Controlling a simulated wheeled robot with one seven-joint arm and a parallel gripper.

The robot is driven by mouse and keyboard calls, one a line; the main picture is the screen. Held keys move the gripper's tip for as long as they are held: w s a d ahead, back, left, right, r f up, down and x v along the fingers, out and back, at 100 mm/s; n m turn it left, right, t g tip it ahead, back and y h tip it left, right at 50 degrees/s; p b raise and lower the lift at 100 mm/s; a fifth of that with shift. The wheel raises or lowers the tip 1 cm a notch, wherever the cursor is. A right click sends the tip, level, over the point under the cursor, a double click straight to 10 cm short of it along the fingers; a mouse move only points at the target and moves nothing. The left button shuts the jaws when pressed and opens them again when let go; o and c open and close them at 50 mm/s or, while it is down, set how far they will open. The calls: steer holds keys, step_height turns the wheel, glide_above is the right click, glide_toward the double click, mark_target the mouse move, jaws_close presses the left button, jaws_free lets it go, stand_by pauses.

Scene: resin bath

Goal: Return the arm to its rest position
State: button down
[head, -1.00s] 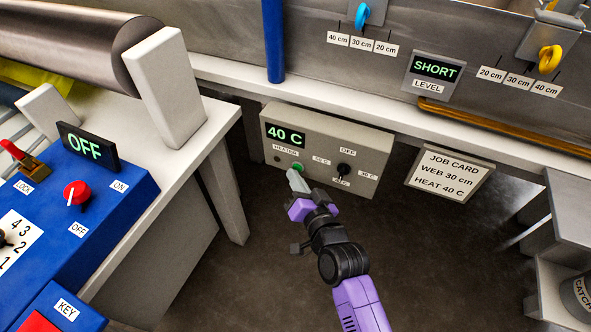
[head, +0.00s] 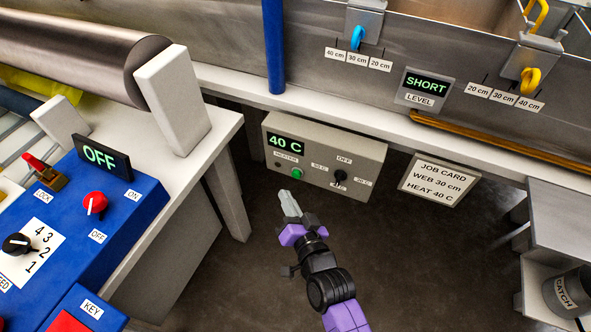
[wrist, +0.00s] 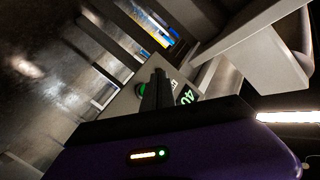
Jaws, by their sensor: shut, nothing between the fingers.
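My gripper (head: 289,205) is shut and empty, its grey fingers pointing up toward the heater box in the head view. It hangs in free air a little below and in front of the heater box (head: 357,163), apart from it. The box reads 40 C and has a green button (head: 296,173) and a black knob (head: 340,176). In the wrist view the closed fingers (wrist: 156,92) show dark, with the green button (wrist: 142,89) and part of the display beyond them. My purple and black arm reaches up from the bottom of the head view.
A blue control panel (head: 128,222) reading OFF stands at the left by a white bench (head: 190,185). A job card (head: 440,177) hangs right of the heater box. A catch can (head: 567,292) sits at lower right. The dark floor (head: 425,265) between is clear.

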steer(key=shift+s+a, duration=0.15)
steer(key=shift+s, duration=0.3)
stand_by(0.3)
steer(key=s+d+r+n+h, duration=0.15)
steer(key=s+d+r, duration=0.5)
steer(key=s, duration=0.65)
steer(key=s+d+r+h, duration=0.3)
steer(key=s+d, duration=0.7)
steer(key=s, duration=0.2)
steer(key=s+d+r+n+h, duration=0.1)
steer(key=s+d+r+h, duration=0.3)
steer(key=s+d, duration=0.7)
step_height(320, 180, up, 13)
steer(key=s+a+y+p, duration=0.1)
steer(key=a+p, duration=0.1)
steer(key=p, duration=1.1)
steer(key=shift+a, duration=0.25)
steer(key=shift+y, duration=0.25)
